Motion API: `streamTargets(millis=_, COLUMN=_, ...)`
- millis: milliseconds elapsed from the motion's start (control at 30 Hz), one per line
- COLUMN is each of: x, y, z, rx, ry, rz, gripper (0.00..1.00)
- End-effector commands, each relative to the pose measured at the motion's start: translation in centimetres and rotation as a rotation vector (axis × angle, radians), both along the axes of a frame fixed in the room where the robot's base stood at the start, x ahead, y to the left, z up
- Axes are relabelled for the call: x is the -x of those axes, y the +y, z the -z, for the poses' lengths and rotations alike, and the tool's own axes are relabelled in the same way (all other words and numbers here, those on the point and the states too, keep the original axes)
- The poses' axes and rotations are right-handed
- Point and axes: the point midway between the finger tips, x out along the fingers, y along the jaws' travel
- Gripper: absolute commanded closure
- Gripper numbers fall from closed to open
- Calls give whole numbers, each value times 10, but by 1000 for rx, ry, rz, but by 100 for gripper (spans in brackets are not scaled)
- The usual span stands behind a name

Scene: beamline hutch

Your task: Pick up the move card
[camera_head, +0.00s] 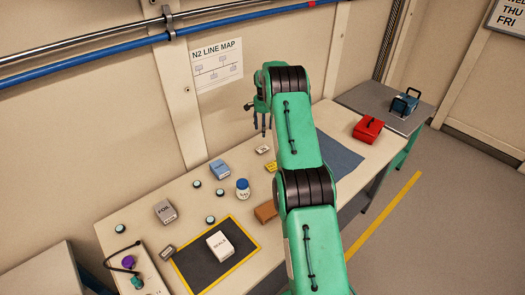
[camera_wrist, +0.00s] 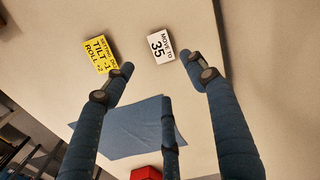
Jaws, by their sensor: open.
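The move card is a small white card reading "MOVE TO 35" (camera_wrist: 162,47), lying flat on the pale table; in the head view it shows as a small white card (camera_head: 262,149) left of my arm. A yellow card with tilt and roll text (camera_wrist: 100,52) lies beside it, and it also shows in the head view (camera_head: 271,166). My gripper (camera_wrist: 163,72) is open and empty, its blue fingers spread. It hangs above the table near the back wall (camera_head: 260,122), apart from the card. In the wrist view the card appears just beyond the fingertips.
A blue mat (camera_head: 337,158) and a red case (camera_head: 368,130) lie right of my arm. To the left are a blue box (camera_head: 220,170), a white-blue bottle (camera_head: 242,190), a brown block (camera_head: 265,211) and a yellow-edged dark tray (camera_head: 192,268). The wall stands close behind.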

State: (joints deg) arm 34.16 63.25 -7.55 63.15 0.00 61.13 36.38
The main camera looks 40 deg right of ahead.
Motion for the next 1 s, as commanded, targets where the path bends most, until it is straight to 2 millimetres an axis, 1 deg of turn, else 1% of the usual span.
streamTargets(millis=167, x=0, y=0, z=1, rx=0, ry=0, rz=-1, gripper=43)
streamTargets(millis=333, x=0, y=1, z=10, rx=-1, ry=1, rz=-1, gripper=43)
streamTargets(millis=467, x=1, y=1, z=26, rx=-2, ry=3, rz=-1, gripper=43)
streamTargets(millis=700, x=1, y=1, z=63, rx=-1, ry=3, rz=-1, gripper=43)
streamTargets(millis=800, x=0, y=1, z=75, rx=-1, ry=1, rz=-1, gripper=43)
streamTargets(millis=1000, x=0, y=0, z=85, rx=0, ry=0, rz=-1, gripper=43)
